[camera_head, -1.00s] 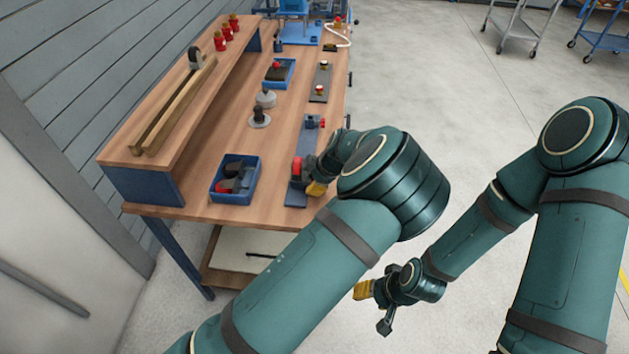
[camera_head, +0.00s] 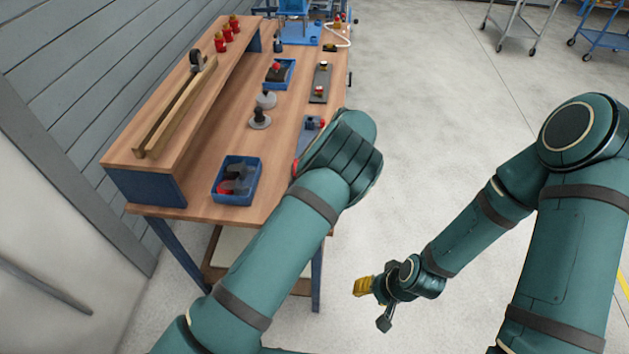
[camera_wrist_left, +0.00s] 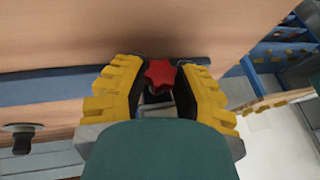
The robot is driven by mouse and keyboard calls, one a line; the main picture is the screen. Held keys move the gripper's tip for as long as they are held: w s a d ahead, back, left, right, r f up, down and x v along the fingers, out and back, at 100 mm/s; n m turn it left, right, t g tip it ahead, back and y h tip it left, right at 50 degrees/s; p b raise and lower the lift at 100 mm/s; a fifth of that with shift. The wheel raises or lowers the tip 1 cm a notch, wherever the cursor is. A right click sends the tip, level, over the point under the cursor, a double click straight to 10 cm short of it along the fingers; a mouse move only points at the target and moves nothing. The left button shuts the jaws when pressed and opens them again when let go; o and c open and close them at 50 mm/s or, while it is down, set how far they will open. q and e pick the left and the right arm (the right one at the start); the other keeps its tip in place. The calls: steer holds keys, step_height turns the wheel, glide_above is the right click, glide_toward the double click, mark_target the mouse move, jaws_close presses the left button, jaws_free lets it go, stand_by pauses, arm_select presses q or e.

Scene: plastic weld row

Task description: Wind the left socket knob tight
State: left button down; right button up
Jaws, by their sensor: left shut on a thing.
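A red star-shaped knob (camera_wrist_left: 159,73) shows in the left wrist view, between the yellow fingers of my left gripper (camera_wrist_left: 160,86). The gripper is shut on it. The knob sits at a blue-grey plate (camera_wrist_left: 45,91) on the wooden bench. In the head view my left arm hides the gripper and the knob; a bit of red (camera_head: 296,167) shows at its edge, and I cannot tell which part that is. The plate's far end (camera_head: 307,133) also shows there. My right gripper (camera_head: 366,300) hangs low, away from the bench; its opening is unclear.
A blue bin (camera_head: 256,186) with dark and red parts stands near the bench's front. Grey round pieces with dark stems (camera_head: 259,119) stand in the middle. A second plate (camera_head: 318,92) and blue tray (camera_head: 291,73) lie farther back.

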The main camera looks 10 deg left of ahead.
arm_select(q)
steer(key=shift+s+f, duration=0.1)
steer(key=shift+f, duration=0.05)
steer(key=c, duration=0.7)
jaws_free()
steer(key=shift+r, duration=0.2)
steer(key=v, duration=1.1)
steer(key=shift+w+d+r, duration=0.2)
steer(key=shift+w+r, duration=0.1)
